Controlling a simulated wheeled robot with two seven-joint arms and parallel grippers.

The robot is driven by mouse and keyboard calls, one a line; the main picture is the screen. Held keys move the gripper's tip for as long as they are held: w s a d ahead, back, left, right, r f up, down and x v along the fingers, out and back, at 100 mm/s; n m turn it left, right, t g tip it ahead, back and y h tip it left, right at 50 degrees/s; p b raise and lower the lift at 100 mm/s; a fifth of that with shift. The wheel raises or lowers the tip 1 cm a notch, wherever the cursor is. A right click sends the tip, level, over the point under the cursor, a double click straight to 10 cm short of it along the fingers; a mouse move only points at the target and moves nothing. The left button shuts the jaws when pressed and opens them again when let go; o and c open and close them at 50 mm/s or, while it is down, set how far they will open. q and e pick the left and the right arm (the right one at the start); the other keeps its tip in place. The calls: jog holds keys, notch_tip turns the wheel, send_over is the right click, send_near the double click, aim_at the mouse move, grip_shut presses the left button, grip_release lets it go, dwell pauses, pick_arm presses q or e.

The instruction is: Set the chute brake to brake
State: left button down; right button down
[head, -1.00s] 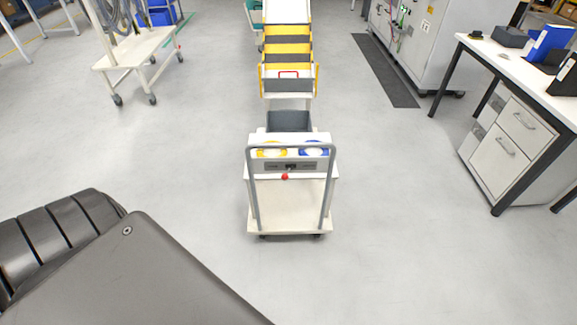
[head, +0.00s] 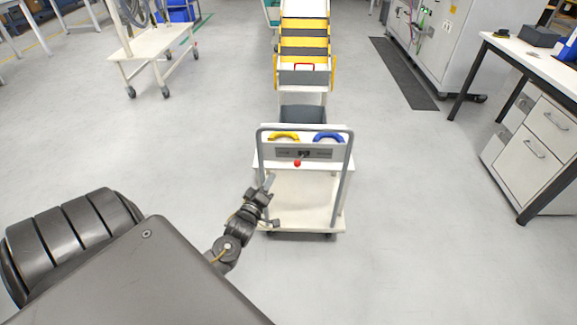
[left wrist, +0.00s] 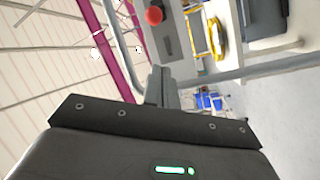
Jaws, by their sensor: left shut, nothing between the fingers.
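A white trolley (head: 290,200) with a grey push handle stands ahead. Its grey panel (head: 285,153) has small markings too small to read. A red knob (head: 297,163) sits at the panel's lower edge; the knob also shows in the left wrist view (left wrist: 154,16). The striped yellow and black chute (head: 303,50) with a red handle (head: 304,67) stands behind the trolley. My left gripper (head: 269,181) is shut and empty, left of and below the knob, close to the trolley's handle post. Its shut fingers show in the left wrist view (left wrist: 161,84). My right gripper is out of view.
A yellow reel (head: 284,136) and a blue reel (head: 328,137) sit on the trolley top, with a grey bin (head: 302,113) behind. A desk (head: 530,60) with a drawer unit stands right, a white cart (head: 150,48) back left. The floor between is clear.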

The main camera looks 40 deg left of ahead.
aim_at(297, 163)
pick_arm(q)
notch_tip(297, 163, up, 2)
jog(key=shift+a+n+t, duration=0.15)
jog(key=shift+n+t, duration=0.15)
jog(key=shift+t, duration=0.1)
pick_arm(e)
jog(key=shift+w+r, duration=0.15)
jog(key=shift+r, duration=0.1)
pick_arm(q)
jog(key=shift+w, duration=0.1)
jog(key=x, duration=0.9)
jog(key=shift+a, duration=0.1)
jog(key=d+f, duration=0.2)
jog(key=d, duration=0.1)
jog(key=shift+w+d+f, duration=0.1)
jog(key=shift+w+f, duration=0.05)
jog(key=shift+w, duration=0.2)
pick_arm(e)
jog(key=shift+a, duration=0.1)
pick_arm(q)
jog(key=shift+y, duration=0.3)
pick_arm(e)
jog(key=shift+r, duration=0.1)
